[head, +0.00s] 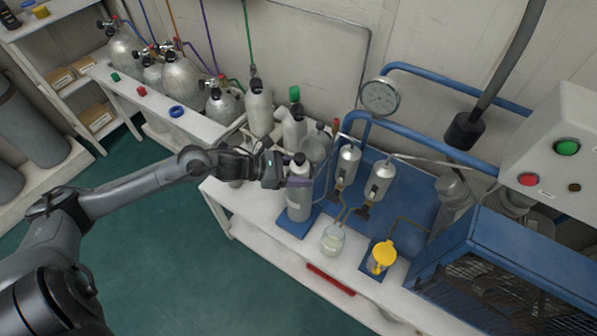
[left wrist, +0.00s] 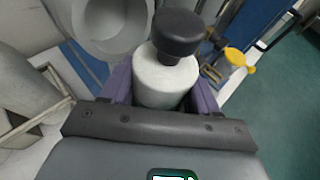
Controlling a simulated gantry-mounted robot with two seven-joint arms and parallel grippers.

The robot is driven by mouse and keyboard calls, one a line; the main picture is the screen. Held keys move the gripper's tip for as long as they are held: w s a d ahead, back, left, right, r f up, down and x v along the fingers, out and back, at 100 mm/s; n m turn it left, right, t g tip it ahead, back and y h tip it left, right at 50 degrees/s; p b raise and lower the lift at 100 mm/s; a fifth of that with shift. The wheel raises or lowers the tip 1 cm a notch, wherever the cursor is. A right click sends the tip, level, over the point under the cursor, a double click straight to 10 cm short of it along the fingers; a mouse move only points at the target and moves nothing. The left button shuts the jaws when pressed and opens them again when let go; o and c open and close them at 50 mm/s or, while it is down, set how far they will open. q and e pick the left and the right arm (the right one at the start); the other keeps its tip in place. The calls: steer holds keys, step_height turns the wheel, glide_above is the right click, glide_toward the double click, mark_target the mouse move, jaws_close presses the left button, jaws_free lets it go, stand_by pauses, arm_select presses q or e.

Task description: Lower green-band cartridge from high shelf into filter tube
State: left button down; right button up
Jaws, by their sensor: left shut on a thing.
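My left gripper (head: 290,182) has purple fingers closed around a pale cylinder with a black knob (head: 299,159). In the left wrist view, this cartridge (left wrist: 163,80) stands between the purple fingers (left wrist: 160,92), its knob toward the camera. No green band shows on its visible part; its lower part is hidden by the gripper. Directly below the fingers in the head view, a grey upright cylinder (head: 299,207), possibly the filter tube, stands on a blue base plate (head: 292,228). I cannot tell whether the cartridge is inside it or above it. My right gripper is out of view.
Gas cylinders (head: 259,108) stand close behind the gripper, one with a green cap (head: 294,93). A glass flask (head: 333,238), a yellow-topped container (head: 382,255) and two small metal canisters (head: 380,180) are to the right.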

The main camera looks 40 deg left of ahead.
arm_select(q)
steer(key=shift+c, duration=2.4)
jaws_free()
steer(key=shift+s+a+f, duration=0.1)
steer(key=shift+a+f, duration=0.05)
steer(key=shift+f, duration=0.4)
steer(key=o, duration=0.3)
steer(key=shift+f, duration=0.2)
steer(key=shift+s+a+r, duration=0.1)
steer(key=shift+s+r, duration=0.05)
steer(key=shift+s+a+r+p, duration=0.1)
steer(key=shift+s+p, duration=0.1)
steer(key=shift+p, duration=0.1)
steer(key=r+p+v, duration=0.1)
steer(key=p+v, duration=0.4)
steer(key=v, duration=0.5)
steer(key=shift+w, duration=0.25)
steer(key=shift+r, duration=0.15)
